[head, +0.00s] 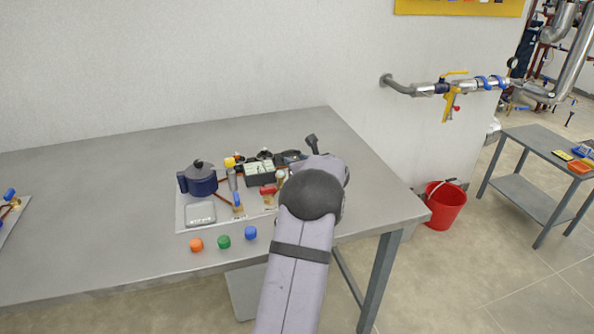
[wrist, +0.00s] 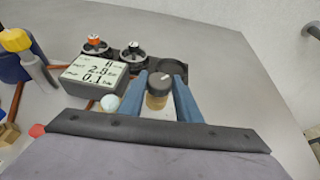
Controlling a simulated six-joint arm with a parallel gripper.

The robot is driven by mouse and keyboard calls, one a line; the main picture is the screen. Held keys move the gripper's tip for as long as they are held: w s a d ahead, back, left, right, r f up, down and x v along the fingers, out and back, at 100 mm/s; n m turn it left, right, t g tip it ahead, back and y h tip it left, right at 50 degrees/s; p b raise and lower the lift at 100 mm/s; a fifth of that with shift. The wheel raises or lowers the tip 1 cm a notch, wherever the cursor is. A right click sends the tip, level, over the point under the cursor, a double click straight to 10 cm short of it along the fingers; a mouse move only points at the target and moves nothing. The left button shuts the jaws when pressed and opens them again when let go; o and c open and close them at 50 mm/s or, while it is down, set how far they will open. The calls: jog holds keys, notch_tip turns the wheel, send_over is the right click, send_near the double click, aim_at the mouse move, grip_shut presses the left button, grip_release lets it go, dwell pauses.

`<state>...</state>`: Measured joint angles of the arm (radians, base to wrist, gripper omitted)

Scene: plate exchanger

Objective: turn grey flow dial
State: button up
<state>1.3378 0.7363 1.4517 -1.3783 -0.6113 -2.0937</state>
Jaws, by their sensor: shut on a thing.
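In the wrist view, my gripper (wrist: 160,77) has its two blue fingers on either side of a round dial, the grey flow dial (wrist: 157,86). The dial has a dark grey top with a pale pointer mark and a tan side. The fingers are shut on it. In the head view, the display box (head: 259,173) stands on the board; my arm hides the dial and the fingers.
Two round gauges or knobs (wrist: 132,56) and a dark round socket (wrist: 172,68) stand just behind the dial. A dark blue pot (head: 200,181) stands left on the board. Orange, green and blue caps (head: 223,241) lie at the table's front. The left table (head: 110,210) is mostly clear.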

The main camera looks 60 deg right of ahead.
jog(key=shift+r+m+h+b, duration=0.15)
jog(key=shift+m+h+b, duration=0.15)
jog(key=shift+h+b, duration=0.1)
jog(key=o, duration=1.1)
jog(key=shift+c, duration=0.2)
jog(key=shift+a, duration=0.1)
jog(key=shift+s+a, duration=0.1)
jog(key=shift+s, duration=0.1)
jog(key=shift+b+v, duration=0.85)
jog(key=shift+v, duration=2.5)
jog(key=shift+w+r, duration=0.1)
